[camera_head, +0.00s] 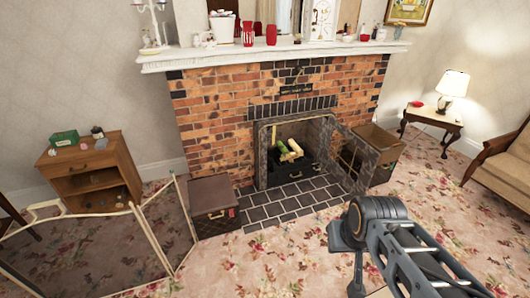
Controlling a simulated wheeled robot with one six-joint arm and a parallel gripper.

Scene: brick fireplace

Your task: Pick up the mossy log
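The mossy log appears to be the greenish piece (279,146) in the firebox of the brick fireplace, leaning at the left of the wood pile. Pale cut logs (291,156) lie against it on the right. The logs rest above a dark grate or box (294,172) at the firebox opening. My arm shows at the lower right, well in front of the hearth and apart from the logs. Its gripper fingers are not visible; the lower part of the arm runs out of the bottom edge.
A mesh screen panel (350,158) stands open at the firebox's right, beside a cardboard box (377,150). A brown chest (210,197) stands left of the tiled hearth (290,203). A folding screen (130,245) stands at front left. The flowered carpet before the hearth is clear.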

